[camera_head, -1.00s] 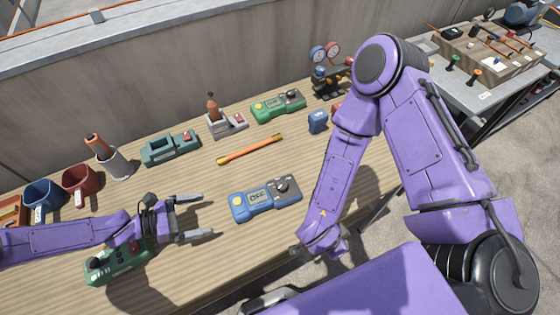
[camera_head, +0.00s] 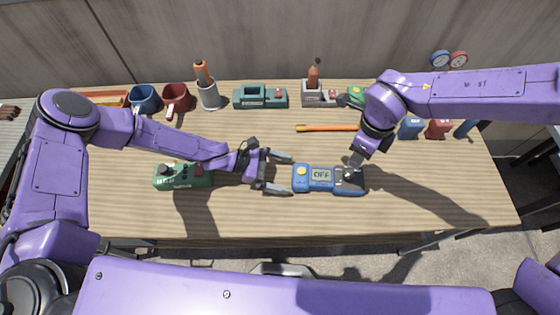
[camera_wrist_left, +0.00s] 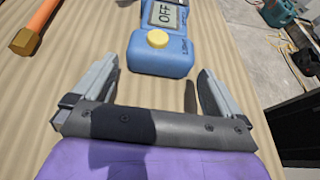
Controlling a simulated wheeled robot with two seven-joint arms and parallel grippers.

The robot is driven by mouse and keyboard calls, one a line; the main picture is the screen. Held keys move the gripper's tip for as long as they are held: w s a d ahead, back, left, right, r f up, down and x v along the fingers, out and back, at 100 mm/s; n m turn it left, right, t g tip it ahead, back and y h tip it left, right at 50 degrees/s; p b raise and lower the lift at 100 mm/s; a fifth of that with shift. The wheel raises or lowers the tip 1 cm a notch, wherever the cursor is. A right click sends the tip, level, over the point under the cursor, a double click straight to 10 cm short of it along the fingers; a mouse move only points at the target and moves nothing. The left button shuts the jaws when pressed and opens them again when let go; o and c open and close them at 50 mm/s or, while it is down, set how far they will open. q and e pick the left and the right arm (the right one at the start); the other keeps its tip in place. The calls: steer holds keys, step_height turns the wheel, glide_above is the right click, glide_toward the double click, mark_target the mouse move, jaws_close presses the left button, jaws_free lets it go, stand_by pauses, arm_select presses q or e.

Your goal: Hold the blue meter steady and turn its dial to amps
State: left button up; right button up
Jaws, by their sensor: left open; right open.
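The blue meter (camera_head: 314,188) lies flat on the workbench with its display reading OFF. Its dial (camera_head: 349,175) is on the dark right end, and a yellow button (camera_head: 301,170) is on the left end. My left gripper (camera_head: 291,174) is open and level, just left of the meter. In the left wrist view the meter (camera_wrist_left: 160,58) is ahead of the open fingers (camera_wrist_left: 158,85), its yellow-button end nearest, apart from them. My right gripper (camera_head: 356,158) points down just above the dial end; its fingers are small and partly hidden by its wrist.
A green device (camera_head: 170,181) lies under my left forearm. An orange-handled tool (camera_head: 328,128) lies behind the meter. Cups, a holder and other tools, such as a teal case (camera_head: 260,96), line the back edge. The front strip of the wooden bench (camera_head: 300,218) is clear.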

mark_target(295, 176)
arm_select(q)
steer(key=x, duration=0.4)
steer(key=shift+d+f, duration=0.1)
steer(key=shift+d, duration=0.2)
steer(key=shift+c, duration=0.3)
